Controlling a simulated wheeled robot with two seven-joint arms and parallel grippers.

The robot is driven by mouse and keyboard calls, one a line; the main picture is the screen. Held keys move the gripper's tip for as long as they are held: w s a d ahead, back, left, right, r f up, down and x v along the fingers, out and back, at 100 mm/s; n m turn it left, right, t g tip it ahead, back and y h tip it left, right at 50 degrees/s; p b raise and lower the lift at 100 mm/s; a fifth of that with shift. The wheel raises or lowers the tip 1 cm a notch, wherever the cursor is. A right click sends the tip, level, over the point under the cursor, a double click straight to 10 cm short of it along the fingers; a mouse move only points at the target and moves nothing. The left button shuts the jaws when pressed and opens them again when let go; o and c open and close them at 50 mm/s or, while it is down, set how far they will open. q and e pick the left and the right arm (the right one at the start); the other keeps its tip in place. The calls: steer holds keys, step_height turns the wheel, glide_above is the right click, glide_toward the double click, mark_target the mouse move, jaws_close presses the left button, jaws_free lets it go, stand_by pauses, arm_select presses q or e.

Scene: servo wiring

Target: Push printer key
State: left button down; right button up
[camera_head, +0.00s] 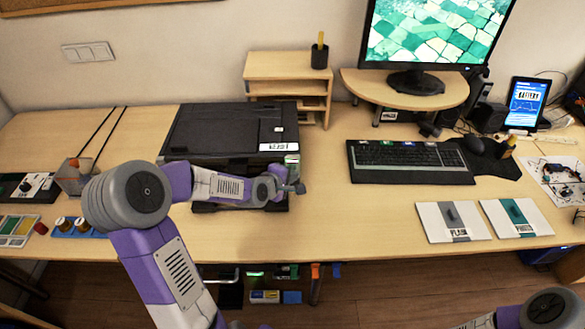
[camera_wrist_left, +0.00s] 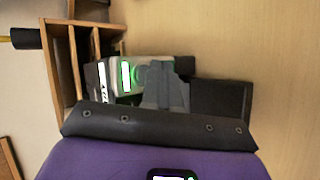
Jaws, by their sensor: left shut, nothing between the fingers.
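The black printer (camera_head: 222,130) stands on the desk left of centre. Its grey control panel (camera_head: 291,160) is at the front right corner, with a white label strip beside it. In the left wrist view the panel (camera_wrist_left: 118,76) shows a small lit green-edged display and a green ring, partly covered by my fingers. My left gripper (camera_head: 296,187) is shut and empty, just in front of the panel; in the left wrist view its fingers (camera_wrist_left: 168,82) overlap the panel. I cannot tell whether they touch the key. My right gripper is out of view; only part of that arm shows at the lower right.
A wooden shelf (camera_head: 288,88) with a pen cup (camera_head: 320,56) stands behind the printer. The keyboard (camera_head: 404,160) and monitor (camera_head: 436,30) are to the right. Two labelled panels (camera_head: 452,222) lie at the right front. The desk between printer and keyboard is clear.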

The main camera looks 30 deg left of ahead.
arm_select(q)
steer(key=s+d+p, duration=0.1)
steer(key=s+d, duration=0.2)
steer(key=s, duration=0.2)
stand_by(0.4)
steer(key=shift+d, duration=0.1)
stand_by(0.3)
